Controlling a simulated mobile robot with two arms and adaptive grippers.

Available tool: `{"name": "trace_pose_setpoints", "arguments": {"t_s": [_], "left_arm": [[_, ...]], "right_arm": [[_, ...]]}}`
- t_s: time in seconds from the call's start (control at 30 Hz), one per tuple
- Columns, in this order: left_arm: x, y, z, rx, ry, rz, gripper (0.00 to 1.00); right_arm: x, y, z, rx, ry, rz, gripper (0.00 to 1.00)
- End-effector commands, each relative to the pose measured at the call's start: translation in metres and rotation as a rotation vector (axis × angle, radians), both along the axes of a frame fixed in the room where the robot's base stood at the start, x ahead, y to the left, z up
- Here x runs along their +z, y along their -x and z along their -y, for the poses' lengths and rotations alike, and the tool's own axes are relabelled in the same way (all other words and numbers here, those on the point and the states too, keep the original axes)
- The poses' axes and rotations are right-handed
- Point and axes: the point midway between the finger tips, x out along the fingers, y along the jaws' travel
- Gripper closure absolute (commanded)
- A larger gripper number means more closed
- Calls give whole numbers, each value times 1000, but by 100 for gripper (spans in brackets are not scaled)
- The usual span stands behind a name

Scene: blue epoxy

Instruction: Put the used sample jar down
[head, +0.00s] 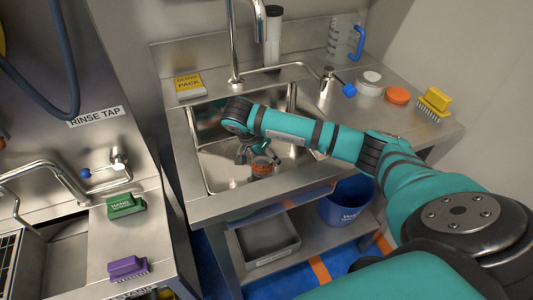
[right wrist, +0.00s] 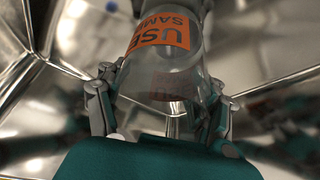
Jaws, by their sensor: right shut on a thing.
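The used sample jar (right wrist: 170,72) is clear, with an orange label reading "USE… SAM…" in the right wrist view. In the head view the jar (head: 262,168) shows as a small orange-labelled shape low inside the steel sink basin (head: 222,178). My right gripper (head: 256,154) reaches down into the basin and is shut on the jar. In the right wrist view its fingers (right wrist: 160,100) press the jar from both sides. I cannot tell whether the jar touches the basin floor. My left gripper is not in view.
A tall tap (head: 233,50) rises behind the basin. A blue bin (head: 345,203) is below.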

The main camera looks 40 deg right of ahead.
Motion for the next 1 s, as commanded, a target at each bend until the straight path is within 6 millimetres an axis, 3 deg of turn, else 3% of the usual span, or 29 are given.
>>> {"name": "trace_pose_setpoints", "arguments": {"t_s": [0.13,0.17,0.37,0.73,1.0], "left_arm": [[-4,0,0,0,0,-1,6],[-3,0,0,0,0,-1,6],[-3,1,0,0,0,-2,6],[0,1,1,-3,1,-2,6],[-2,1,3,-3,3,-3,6]], "right_arm": [[-4,0,0,0,1,0,71],[-4,0,0,0,1,0,32],[-3,0,0,0,0,-1,7],[4,0,-2,1,0,2,7],[51,2,-22,4,0,6,7]]}}
